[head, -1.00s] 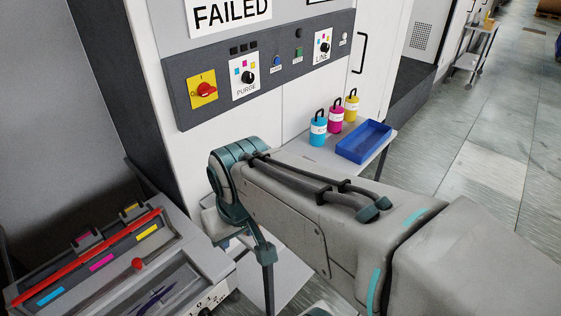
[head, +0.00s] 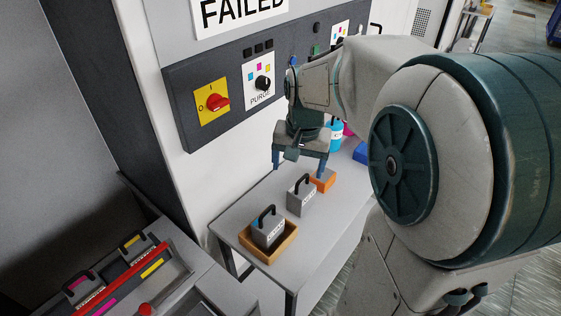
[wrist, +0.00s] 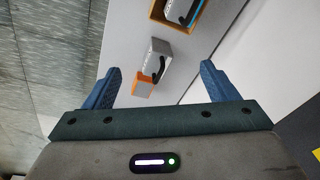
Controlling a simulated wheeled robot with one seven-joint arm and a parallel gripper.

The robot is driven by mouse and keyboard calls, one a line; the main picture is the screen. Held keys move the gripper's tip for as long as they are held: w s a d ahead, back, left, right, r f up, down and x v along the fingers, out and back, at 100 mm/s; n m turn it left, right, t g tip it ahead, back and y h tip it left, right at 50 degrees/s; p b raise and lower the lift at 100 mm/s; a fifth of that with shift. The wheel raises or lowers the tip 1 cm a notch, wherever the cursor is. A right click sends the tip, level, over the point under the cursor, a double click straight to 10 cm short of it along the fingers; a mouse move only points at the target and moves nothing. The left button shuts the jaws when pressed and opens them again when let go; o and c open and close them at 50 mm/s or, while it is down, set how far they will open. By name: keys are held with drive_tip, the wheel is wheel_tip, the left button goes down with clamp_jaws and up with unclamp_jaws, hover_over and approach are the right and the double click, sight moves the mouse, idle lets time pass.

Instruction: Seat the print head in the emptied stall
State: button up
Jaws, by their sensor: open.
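A grey print head with a black handle (head: 300,196) stands on the grey side table (head: 240,215). A second grey head with a black handle and a blue mark (head: 268,230) sits in a tan tray (head: 283,249). My gripper (head: 301,165) is open and empty above the table, beyond the first head. In the wrist view, that head (wrist: 156,60) and the tray (wrist: 156,13) show beyond the open fingers. At lower left is the bed with stalls (head: 185,262); two heads with magenta (head: 80,283) and yellow (head: 130,242) marks sit behind a red bar (head: 105,275). The cyan stall is not in view.
An orange block (head: 323,180) lies beside the loose head, under my gripper. Cyan (head: 337,135) and magenta bottles and a blue tray (head: 361,153) are partly hidden behind my arm. The machine panel with a red switch (head: 215,102) stands close behind.

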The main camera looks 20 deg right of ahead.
drive_tip(key=w+d+f+m+g, duration=0.2)
drive_tip(key=w+d+f+m, duration=0.3)
drive_tip(key=w+d+f, duration=0.4)
hover_over(302, 188)
drive_tip(key=f, duration=0.7)
drive_tip(key=shift+s+d+f+p, duration=0.15)
drive_tip(key=shift+d+f+p, duration=0.15)
drive_tip(key=shift+d, duration=0.1)
drive_tip(key=f, duration=0.2)
drive_tip(key=a+f+p, duration=0.1)
drive_tip(key=shift+f, duration=0.35)
drive_tip(key=shift+w+f+p, duration=0.2)
drive_tip(key=shift+f+p, duration=0.1)
drive_tip(key=shift+f, duration=0.4)
drive_tip(key=shift+c, duration=0.3)
drive_tip(key=c, duration=1.2)
drive_tip(key=shift+r, duration=0.1)
